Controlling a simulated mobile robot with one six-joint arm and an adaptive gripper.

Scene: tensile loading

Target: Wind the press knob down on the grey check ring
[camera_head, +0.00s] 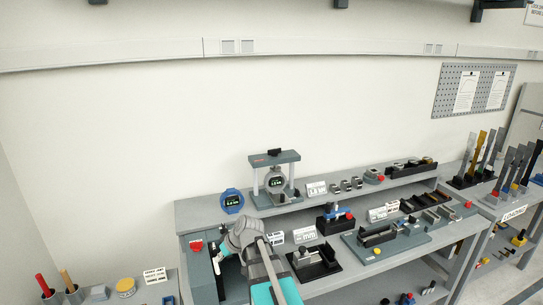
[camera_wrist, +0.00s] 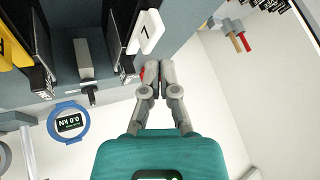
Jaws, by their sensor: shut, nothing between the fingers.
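The press (camera_head: 275,160) stands on the raised shelf of the bench, with two pale columns and a dark crosshead. Its black knob (camera_head: 274,152) is on top of the crosshead. A grey ring with a dark display, the check ring (camera_head: 269,183), sits upright between the columns below the crosshead. Whether the knob's screw touches it is too small to tell. My gripper (camera_wrist: 159,66) is shut and empty in the wrist view, its fingertips near a red button. In the head view it is low at the bench's left end, in front of and left of the press, away from the knob.
A blue ring gauge (camera_head: 232,201) stands left of the press; it also shows in the wrist view (camera_wrist: 68,122), reading 0.0 kN. A unit with a red button (camera_head: 196,246) is at the bench's left end. Fixtures and labels fill the bench to the right. Wall above the press is clear.

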